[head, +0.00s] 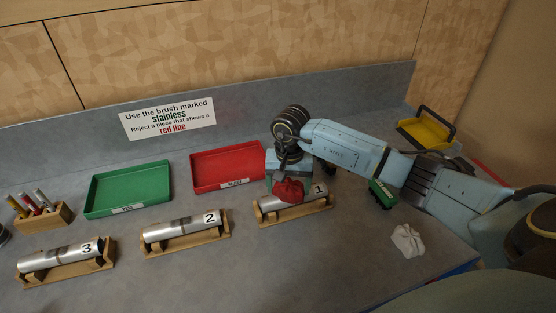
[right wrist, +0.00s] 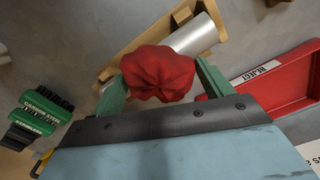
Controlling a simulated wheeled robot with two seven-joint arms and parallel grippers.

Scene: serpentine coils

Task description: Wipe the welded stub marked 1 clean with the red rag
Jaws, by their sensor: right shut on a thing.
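The welded stub marked 1 (head: 318,190) lies in a wooden cradle (head: 300,214) right of the middle in the head view. Its bare metal end also shows in the right wrist view (right wrist: 195,36). My right gripper (head: 287,180) is above it, fingers pointing down, shut on the bunched red rag (head: 289,191). In the right wrist view the rag (right wrist: 158,73) sits between the two green fingers and covers the stub's middle, so any weld there is hidden. The rag is at or just over the stub; I cannot tell whether it touches. My left gripper is not in view.
Stubs marked 2 (head: 185,231) and 3 (head: 60,256) lie in cradles to the left. Behind are a green tray (head: 128,190) and a red reject tray (head: 228,167). Green-handled brushes (right wrist: 45,105), a crumpled pale cloth (head: 408,240) and a yellow tray (head: 428,132) are on the right.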

